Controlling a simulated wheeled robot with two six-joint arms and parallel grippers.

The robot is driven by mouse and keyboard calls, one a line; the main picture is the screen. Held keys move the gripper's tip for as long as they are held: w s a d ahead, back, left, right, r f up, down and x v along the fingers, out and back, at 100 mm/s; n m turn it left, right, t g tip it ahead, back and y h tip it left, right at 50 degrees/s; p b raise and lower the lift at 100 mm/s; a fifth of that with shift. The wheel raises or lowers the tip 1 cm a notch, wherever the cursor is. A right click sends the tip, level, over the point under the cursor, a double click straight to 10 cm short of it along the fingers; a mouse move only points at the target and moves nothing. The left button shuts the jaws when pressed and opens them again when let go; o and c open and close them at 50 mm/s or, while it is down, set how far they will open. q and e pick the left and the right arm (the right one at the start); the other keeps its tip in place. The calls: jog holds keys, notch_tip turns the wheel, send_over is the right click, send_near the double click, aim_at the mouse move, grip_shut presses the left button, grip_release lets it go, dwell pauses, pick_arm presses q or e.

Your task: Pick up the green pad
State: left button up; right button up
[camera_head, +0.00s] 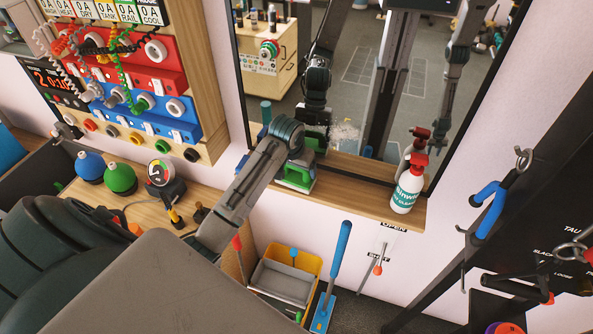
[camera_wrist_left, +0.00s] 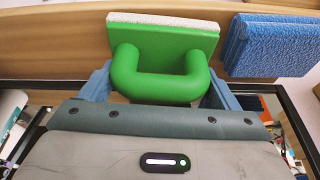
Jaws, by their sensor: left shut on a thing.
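The green pad (camera_head: 297,180) is on the wooden ledge below the mirror, beneath my left gripper (camera_head: 300,163). In the left wrist view the green pad (camera_wrist_left: 165,62) has a thick looped handle and a pale layer on its far side. The fingers of my left gripper (camera_wrist_left: 158,88) are at the two sides of the handle, shut on it. In the head view the arm hides part of the pad. I cannot tell whether the pad touches the ledge. My right gripper does not show directly.
A blue pad (camera_wrist_left: 272,45) lies beside the green one. A white spray bottle (camera_head: 408,185) with a red top stands right on the ledge (camera_head: 345,185). The mirror (camera_head: 385,90) rises behind. Below are a yellow bin (camera_head: 307,262) and a blue-handled tool (camera_head: 340,250).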

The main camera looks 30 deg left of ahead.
pick_arm(q)
jog(key=shift+r+b, duration=0.3)
jog(key=shift+r, duration=0.1)
jog(key=shift+s+d+r+b, duration=0.15)
jog(key=shift+s+r+b, duration=0.05)
jog(key=shift+r+b, duration=0.25)
jog(key=shift+s+d+r+b, duration=0.1)
jog(key=shift+s+r+b, duration=0.1)
jog(key=shift+r+b, duration=0.2)
jog(key=s+d+r, duration=0.1)
jog(key=s+d, duration=0.2)
jog(key=s, duration=0.3)
jog(key=s+d+r, duration=0.1)
jog(key=s+d, duration=0.3)
jog(key=s, duration=0.3)
jog(key=shift+d+b, duration=0.25)
jog(key=shift+b, duration=0.05)
jog(key=shift+f, duration=0.1)
